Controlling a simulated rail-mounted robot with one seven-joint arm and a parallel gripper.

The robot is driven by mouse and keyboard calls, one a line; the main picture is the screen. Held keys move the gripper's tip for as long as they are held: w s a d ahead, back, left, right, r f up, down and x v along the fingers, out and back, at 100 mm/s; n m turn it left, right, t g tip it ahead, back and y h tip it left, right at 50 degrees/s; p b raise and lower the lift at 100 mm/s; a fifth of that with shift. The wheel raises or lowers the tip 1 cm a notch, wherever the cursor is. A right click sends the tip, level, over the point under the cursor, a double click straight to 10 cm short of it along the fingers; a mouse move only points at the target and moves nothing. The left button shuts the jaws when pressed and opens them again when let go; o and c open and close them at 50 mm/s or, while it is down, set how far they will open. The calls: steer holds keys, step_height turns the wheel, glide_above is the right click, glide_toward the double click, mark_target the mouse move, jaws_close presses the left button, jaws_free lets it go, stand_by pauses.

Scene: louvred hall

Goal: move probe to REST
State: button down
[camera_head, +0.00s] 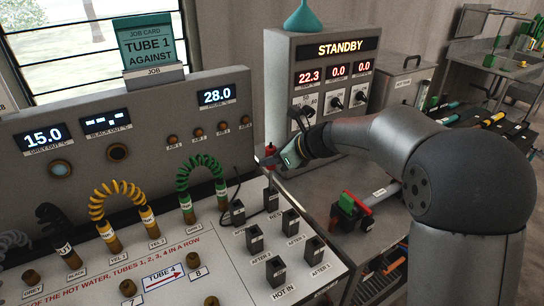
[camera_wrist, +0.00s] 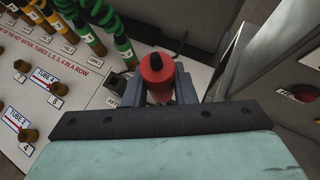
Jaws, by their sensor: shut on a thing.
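The probe (camera_wrist: 157,75) has a red body with a dark tip and stands between my gripper's fingers in the wrist view. A small red part of the probe (camera_head: 269,150) shows in the head view. My gripper (camera_head: 268,160) is shut on it, above the far right edge of the sloping panel. Several black socket blocks stand on the panel's right, among them one at the back (camera_head: 271,198) with a partly hidden label that may read REST. A front block (camera_head: 278,272) is marked HOT IN. The probe's lower end is hidden.
Yellow (camera_head: 115,190) and green (camera_head: 200,165) coiled hoses arch over the panel's left and middle. A thin black cable (camera_head: 240,178) rises behind the blocks. A grey STANDBY cabinet (camera_head: 280,90) stands behind my gripper.

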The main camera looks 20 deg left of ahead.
steer(key=b, duration=0.4)
glide_above(272, 192)
steer(key=shift+f, duration=2.95)
steer(key=c, duration=1.1)
jaws_free()
steer(key=shift+r, duration=0.1)
steer(key=d+r+p, duration=0.1)
steer(key=r, duration=0.1)
steer(key=d+r+p, duration=0.1)
steer(key=r+p, duration=0.1)
steer(key=d+r+p, duration=0.1)
steer(key=r+p, duration=0.1)
steer(key=shift+s, duration=0.3)
steer(key=b+v, duration=0.1)
steer(key=v, duration=1.6)
steer(key=shift+s+d+r, duration=0.1)
steer(key=shift+d+r, duration=0.1)
